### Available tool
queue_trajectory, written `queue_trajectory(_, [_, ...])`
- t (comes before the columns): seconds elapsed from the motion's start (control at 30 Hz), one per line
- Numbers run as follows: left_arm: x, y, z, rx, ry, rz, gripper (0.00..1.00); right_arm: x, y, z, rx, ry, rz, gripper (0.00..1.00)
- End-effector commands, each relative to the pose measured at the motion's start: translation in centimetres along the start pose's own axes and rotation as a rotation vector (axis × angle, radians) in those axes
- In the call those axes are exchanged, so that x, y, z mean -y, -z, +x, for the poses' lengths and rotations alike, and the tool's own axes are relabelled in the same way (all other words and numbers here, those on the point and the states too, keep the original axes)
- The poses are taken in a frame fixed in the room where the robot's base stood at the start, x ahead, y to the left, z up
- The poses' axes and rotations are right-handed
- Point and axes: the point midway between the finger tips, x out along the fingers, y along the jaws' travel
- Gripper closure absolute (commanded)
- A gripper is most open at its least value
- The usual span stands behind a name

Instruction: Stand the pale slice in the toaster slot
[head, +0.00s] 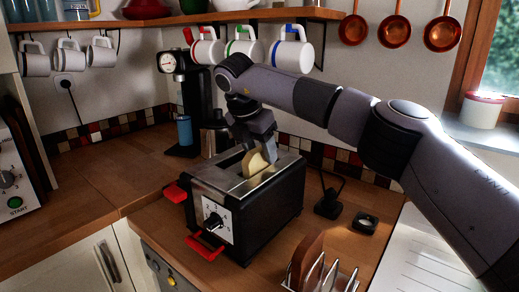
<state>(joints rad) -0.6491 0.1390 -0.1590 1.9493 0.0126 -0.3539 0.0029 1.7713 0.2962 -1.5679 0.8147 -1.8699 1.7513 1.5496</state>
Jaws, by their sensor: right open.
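The toaster (262,210) is black with a steel top, red levers and a numbered dial, and it stands on the wooden counter. The pale slice (254,164) stands upright, slightly tilted, at the toaster's top opening; its lower part is hidden inside. My right gripper (262,150) points down just above and beside the slice's upper edge, with its jaws open. Whether a finger still touches the slice I cannot tell. My left gripper is not in view.
A rack (322,280) holding a brown slice (305,258) stands in front right. A coffee maker (185,100) stands behind the toaster, and small black items (328,202) lie to its right. Mugs (243,46) hang above from the shelf. The left counter is clear.

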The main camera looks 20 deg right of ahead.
Motion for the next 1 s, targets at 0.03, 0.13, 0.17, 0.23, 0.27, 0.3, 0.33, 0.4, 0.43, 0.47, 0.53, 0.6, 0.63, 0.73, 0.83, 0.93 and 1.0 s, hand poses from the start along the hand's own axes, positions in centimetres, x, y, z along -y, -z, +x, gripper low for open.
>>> queue_trajectory(0.03, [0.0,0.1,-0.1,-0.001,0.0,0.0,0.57,0.0,-0.1,-0.5,0.001,-0.002,0.0,0.47])
queue_trajectory(0.13, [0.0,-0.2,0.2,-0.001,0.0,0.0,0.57,-0.1,-0.1,-1.8,0.002,-0.004,0.001,0.47])
queue_trajectory(0.17, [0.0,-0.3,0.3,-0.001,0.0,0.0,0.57,-0.1,0.0,-2.4,0.002,-0.004,0.001,0.47])
queue_trajectory(0.23, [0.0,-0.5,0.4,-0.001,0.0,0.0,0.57,-0.1,0.0,-4.0,0.003,-0.005,0.001,0.47])
queue_trajectory(0.27, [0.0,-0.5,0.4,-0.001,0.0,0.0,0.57,-0.1,0.0,-4.6,0.002,-0.005,0.001,0.47])
queue_trajectory(0.3, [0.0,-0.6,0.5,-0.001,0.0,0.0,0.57,-0.1,0.0,-5.6,0.002,-0.005,0.001,0.47])
queue_trajectory(0.33, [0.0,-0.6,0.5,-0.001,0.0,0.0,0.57,-0.1,0.0,-6.3,0.002,-0.005,0.002,0.47])
queue_trajectory(0.4, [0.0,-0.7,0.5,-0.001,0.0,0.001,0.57,0.0,0.0,-7.8,0.001,-0.004,0.001,0.47])
queue_trajectory(0.43, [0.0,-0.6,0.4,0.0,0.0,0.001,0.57,-0.1,0.0,-8.5,0.001,-0.004,0.001,0.47])
queue_trajectory(0.47, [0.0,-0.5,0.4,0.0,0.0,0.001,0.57,-0.1,0.0,-9.1,0.001,-0.004,0.002,0.47])
queue_trajectory(0.53, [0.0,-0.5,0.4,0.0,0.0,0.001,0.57,0.0,0.0,-10.2,0.001,-0.002,0.001,0.47])
queue_trajectory(0.6, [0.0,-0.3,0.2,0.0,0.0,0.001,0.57,0.0,-0.1,-11.1,0.001,-0.002,0.001,0.47])
queue_trajectory(0.63, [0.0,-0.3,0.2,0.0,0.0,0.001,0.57,0.0,-0.1,-11.4,0.001,-0.002,0.001,0.47])
queue_trajectory(0.73, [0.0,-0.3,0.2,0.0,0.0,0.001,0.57,0.0,-0.1,-12.0,0.0,0.0,0.0,0.47])
queue_trajectory(0.83, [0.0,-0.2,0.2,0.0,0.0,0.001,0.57,0.0,-0.1,-12.2,0.0,0.0,-0.001,0.47])
queue_trajectory(0.93, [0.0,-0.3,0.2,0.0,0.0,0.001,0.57,0.0,-0.1,-12.2,0.0,0.0,-0.001,0.47])
queue_trajectory(1.0, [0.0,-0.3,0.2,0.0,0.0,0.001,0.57,0.0,0.0,-12.2,0.0,0.0,-0.001,0.47])
